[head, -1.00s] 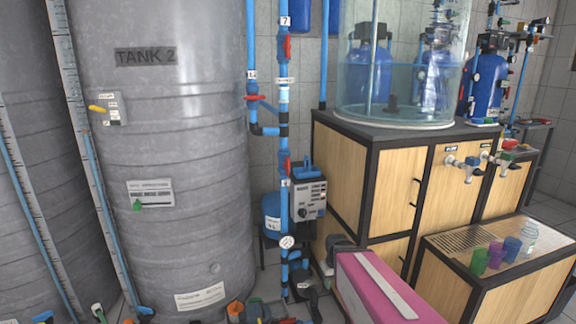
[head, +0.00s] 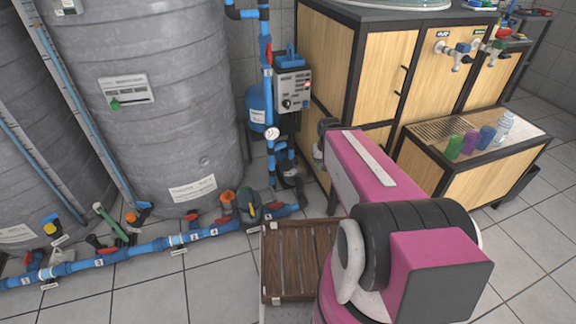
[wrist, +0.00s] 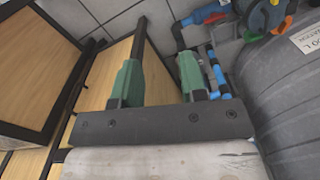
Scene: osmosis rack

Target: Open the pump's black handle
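A dark rounded pump body (head: 246,206) with orange, yellow and green parts sits on the blue floor pipe in front of the grey tank. It also shows at the top right of the wrist view (wrist: 264,14). A grey control box (head: 292,88) with a blue top and a small dark knob is on the wall side, above other dark fittings (head: 289,174). I cannot tell for sure which part is the pump's black handle. My gripper (wrist: 160,50) is open and empty, with its green-padded fingers apart.
The blue pipe (head: 150,246) with several red, black and orange valve handles runs along the floor. A wooden cabinet (head: 385,75) stands right of the box. A low cabinet (head: 492,175) holds cups. A slatted wooden platform (head: 285,289) lies in front. Floor tiles are clear at front left.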

